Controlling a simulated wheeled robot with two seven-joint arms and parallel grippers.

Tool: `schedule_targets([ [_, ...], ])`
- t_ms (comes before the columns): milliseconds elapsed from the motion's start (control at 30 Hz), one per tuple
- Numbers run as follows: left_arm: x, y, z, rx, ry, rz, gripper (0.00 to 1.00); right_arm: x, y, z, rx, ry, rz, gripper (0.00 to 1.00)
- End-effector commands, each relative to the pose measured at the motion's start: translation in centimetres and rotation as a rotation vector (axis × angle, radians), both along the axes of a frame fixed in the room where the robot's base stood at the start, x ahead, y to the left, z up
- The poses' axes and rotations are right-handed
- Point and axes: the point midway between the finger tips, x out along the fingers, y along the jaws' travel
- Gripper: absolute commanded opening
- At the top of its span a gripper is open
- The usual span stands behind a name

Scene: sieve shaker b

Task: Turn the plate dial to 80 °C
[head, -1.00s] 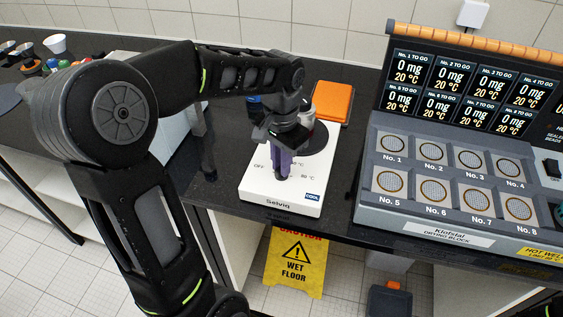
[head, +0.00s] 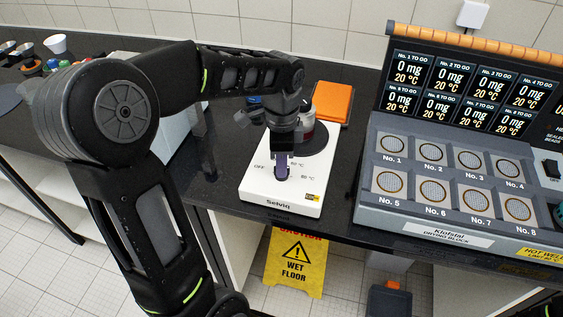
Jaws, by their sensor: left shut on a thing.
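The white hot plate labelled Selviq (head: 258,193) stands on the dark bench. Its front panel has OFF at the left, a °C mark higher up whose number is hard to read, and 80 °C at the right. My left gripper (head: 281,170) points down at the panel, its purple fingers shut on the plate dial (head: 281,177). The fingers hide most of the dial, so I cannot tell where its pointer stands. A small yellow-orange indicator (head: 312,197) shows at the panel's lower right corner. My right gripper is not in view.
A jar with a red band (head: 307,125) stands at the back of the plate near my left wrist. An orange-topped box (head: 333,103) is behind it. The grey drying block (head: 435,205) stands to the right, with a strip of bare bench between.

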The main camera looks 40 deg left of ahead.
Motion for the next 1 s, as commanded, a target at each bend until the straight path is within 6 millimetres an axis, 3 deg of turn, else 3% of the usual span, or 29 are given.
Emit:
schedule_targets([
  [567, 0.11, -0.01, 0.09, 0.0, -0.004, -0.047, 0.0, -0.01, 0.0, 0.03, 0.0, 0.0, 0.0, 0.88],
  [600, 0.1, -0.02, 0.09, 0.0, -0.004, -0.047, 0.16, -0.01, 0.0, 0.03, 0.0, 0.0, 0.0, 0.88],
  [833, 0.06, -0.01, 0.04, 0.0, -0.002, -0.046, 0.35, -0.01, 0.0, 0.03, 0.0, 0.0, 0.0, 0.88],
  [1000, 0.03, 0.0, 0.02, 0.0, -0.001, -0.045, 0.35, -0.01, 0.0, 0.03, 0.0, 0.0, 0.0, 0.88],
])
